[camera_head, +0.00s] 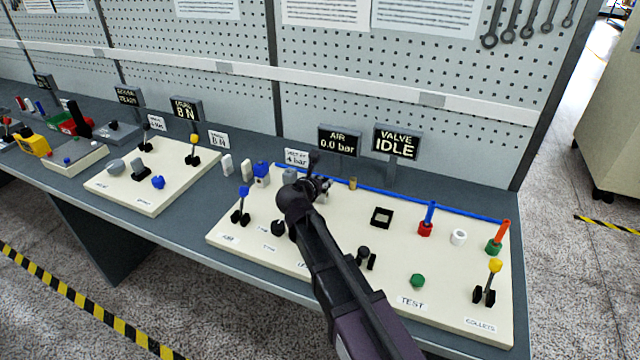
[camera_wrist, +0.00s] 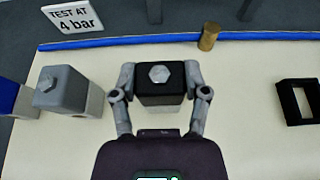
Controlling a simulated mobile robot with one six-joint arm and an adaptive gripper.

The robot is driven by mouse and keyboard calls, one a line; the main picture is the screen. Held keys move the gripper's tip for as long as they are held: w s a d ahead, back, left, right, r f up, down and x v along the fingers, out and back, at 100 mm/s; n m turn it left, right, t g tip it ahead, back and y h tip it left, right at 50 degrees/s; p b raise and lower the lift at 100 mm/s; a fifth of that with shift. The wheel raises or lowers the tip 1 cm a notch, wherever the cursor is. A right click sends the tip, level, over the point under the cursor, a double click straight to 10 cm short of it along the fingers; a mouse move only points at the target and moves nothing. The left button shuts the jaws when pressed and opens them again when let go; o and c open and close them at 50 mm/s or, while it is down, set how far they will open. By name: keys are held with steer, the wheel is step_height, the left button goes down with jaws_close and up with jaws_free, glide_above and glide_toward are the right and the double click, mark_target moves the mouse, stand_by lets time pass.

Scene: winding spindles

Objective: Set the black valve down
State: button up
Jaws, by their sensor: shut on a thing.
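The black valve (camera_wrist: 152,95) is a dark block with a silver hex top, seen in the wrist view. My gripper (camera_wrist: 161,78) is shut on it, one finger on each side. In the head view my gripper (camera_head: 322,186) is over the back middle of the cream board, and my arm hides much of the valve. I cannot tell whether the valve touches the board. A grey valve (camera_wrist: 62,90) stands to its left, also in the head view (camera_head: 290,175), with a blue-topped valve (camera_head: 261,172) beyond. A black square frame (camera_head: 381,217) lies to the right, also in the wrist view (camera_wrist: 297,102).
A brass pin (camera_head: 353,183) stands behind and right of my gripper, near the blue strip (camera_head: 405,204). Red, white and green holders stand on the right of the board. The air display (camera_head: 339,141) reads 0.0 bar; the valve display (camera_head: 397,141) reads IDLE.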

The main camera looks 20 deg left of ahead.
steer(key=shift+f, duration=0.15)
steer(key=o, duration=1.2)
steer(key=shift+o, duration=0.2)
steer(key=shift+r, duration=0.25)
steer(key=d+p+v, duration=0.1)
steer(key=p+v, duration=0.3)
steer(key=v, duration=0.8)
steer(key=shift+a, duration=0.45)
